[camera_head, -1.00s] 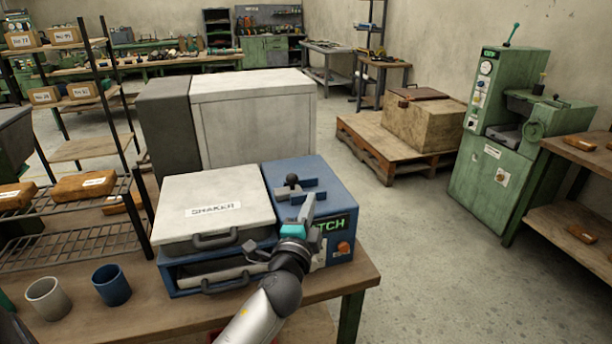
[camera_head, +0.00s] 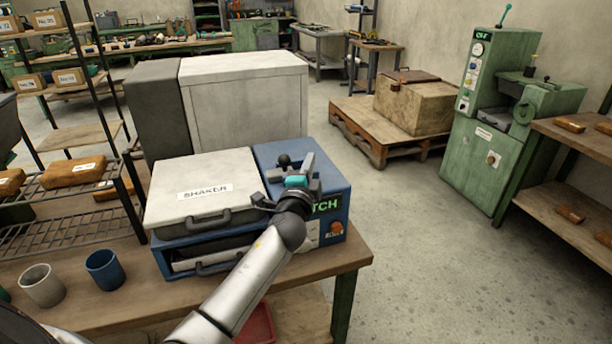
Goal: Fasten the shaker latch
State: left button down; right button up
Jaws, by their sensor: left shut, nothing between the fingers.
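The shaker (camera_head: 205,192) is a box with a pale lid labelled SHAKER, lying closed over a blue base on the wooden table. The blue latch housing (camera_head: 335,190) joins its right side, with a partly covered label ending in "TCH". The latch's black knob (camera_head: 284,160) stands on top of the housing. My left gripper (camera_head: 307,163) is shut and empty, over the housing just right of the knob. Its fingers overlap the grey latch parts, so I cannot tell whether they touch. The wrist hides part of the housing's front. My right gripper is not in view.
A grey cup (camera_head: 41,286) and a blue cup (camera_head: 104,271) stand at the table's front left. A large pale cabinet (camera_head: 245,105) rises behind the shaker. A wire shelf (camera_head: 60,205) is at left. Open floor lies to the right of the table.

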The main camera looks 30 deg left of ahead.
aim_at(279, 160)
pick_arm(q)
jog(key=shift+w+a, duration=0.2)
jog(key=shift+w, duration=0.45)
jog(key=shift+s+a+f, duration=0.2)
jog(key=shift+s+a, duration=0.4)
jog(key=shift+a, duration=0.2)
jog(key=shift+s+a+f, duration=0.15)
jog(key=shift+s+a, duration=0.4)
jog(key=shift+a, duration=0.2)
jog(key=shift+s+a+p, duration=0.45)
jog(key=shift+s+a, duration=1.1)
jog(key=shift+s, duration=0.25)
